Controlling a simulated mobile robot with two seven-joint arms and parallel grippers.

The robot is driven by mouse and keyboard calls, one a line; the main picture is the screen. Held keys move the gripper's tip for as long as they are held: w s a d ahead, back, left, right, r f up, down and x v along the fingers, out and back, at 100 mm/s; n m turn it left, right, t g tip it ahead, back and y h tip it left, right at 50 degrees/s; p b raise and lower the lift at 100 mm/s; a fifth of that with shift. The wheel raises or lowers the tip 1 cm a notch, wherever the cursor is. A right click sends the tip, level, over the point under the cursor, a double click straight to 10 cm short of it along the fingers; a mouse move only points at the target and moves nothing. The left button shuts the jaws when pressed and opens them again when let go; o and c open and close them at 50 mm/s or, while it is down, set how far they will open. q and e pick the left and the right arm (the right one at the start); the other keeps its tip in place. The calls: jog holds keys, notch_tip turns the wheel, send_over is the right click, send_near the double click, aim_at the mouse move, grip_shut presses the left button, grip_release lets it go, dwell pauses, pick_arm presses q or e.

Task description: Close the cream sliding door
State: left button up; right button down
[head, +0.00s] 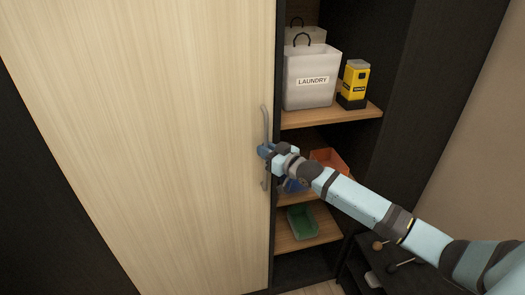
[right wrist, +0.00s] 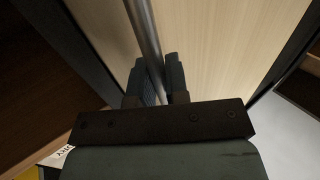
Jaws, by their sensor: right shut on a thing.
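The cream sliding door (head: 150,130) fills the left and middle of the head view, with its wood-grain face also in the right wrist view (right wrist: 240,40). A vertical grey bar handle (head: 265,118) runs along the door's right edge. My right gripper (head: 265,152) is at the middle of the handle. In the right wrist view its two fingers (right wrist: 160,85) are on either side of the metal bar (right wrist: 143,30), shut on it. To the right of the door the cabinet is open and its shelves show. My left gripper is not in view.
The open shelves hold a white laundry bag (head: 310,80), a yellow and black box (head: 354,84), an orange bin (head: 328,158) and a green bin (head: 302,222). A blue item is partly hidden behind my right arm. A dark low stand (head: 365,262) is at the lower right.

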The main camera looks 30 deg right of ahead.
jog(key=shift+d, duration=0.15)
jog(key=c, duration=1.2)
grip_release()
jog(key=shift+d, duration=0.1)
jog(key=shift+o, duration=0.3)
jog(key=shift+s+d, duration=0.1)
jog(key=shift+s, duration=0.1)
jog(key=b+v, duration=0.2)
jog(key=v, duration=1.1)
jog(key=shift+s, duration=0.3)
